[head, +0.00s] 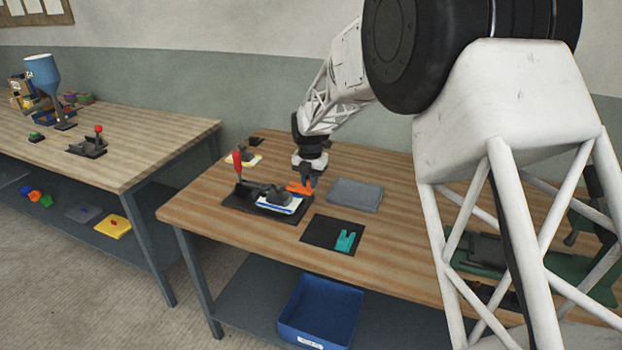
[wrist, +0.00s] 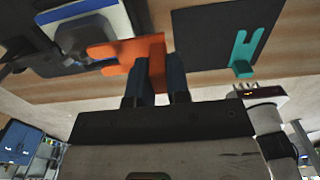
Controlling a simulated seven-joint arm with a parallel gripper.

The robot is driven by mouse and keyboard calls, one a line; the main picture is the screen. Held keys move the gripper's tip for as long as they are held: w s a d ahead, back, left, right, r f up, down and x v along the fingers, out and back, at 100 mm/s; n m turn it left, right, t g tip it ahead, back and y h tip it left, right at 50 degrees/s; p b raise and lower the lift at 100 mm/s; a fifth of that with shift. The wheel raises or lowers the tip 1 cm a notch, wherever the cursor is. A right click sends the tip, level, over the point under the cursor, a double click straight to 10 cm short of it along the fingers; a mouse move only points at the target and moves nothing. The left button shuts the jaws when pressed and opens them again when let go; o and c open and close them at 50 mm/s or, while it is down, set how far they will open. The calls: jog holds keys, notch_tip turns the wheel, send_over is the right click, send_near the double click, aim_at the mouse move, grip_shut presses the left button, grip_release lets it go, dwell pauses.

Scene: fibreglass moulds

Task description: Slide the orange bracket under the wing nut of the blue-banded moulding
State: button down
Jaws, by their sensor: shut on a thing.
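The orange bracket (head: 300,188) is held in my gripper (head: 308,180), above the table at the right side of the blue-banded moulding (head: 280,204). In the wrist view the bracket (wrist: 128,58) sits at the fingertips (wrist: 160,72), its two prongs pointing left toward the moulding (wrist: 85,35). The upper prong overlaps the moulding's edge in that picture; I cannot tell whether they touch. The moulding is grey on a white and blue base, on a black plate (head: 232,203) with a red-handled clamp (head: 238,161).
A teal forked bracket (head: 345,241) lies on a black mat (head: 320,232) in front. A grey folded cloth (head: 355,194) lies right of my gripper. A blue bin (head: 320,312) is under the table.

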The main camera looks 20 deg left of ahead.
aim_at(306, 190)
jog(key=shift+a+f, duration=0.25)
jog(key=shift+f, duration=0.35)
jog(key=shift+a+f, duration=0.2)
jog(key=shift+f, duration=0.45)
jog(key=shift+a+f, duration=0.25)
jog(key=shift+f, duration=0.35)
jog(key=shift+f, duration=0.25)
jog(key=shift+a, duration=2.35)
dwell(2.3)
jog(key=shift+f, duration=0.1)
dwell(0.7)
jog(key=c, duration=1)
grip_release()
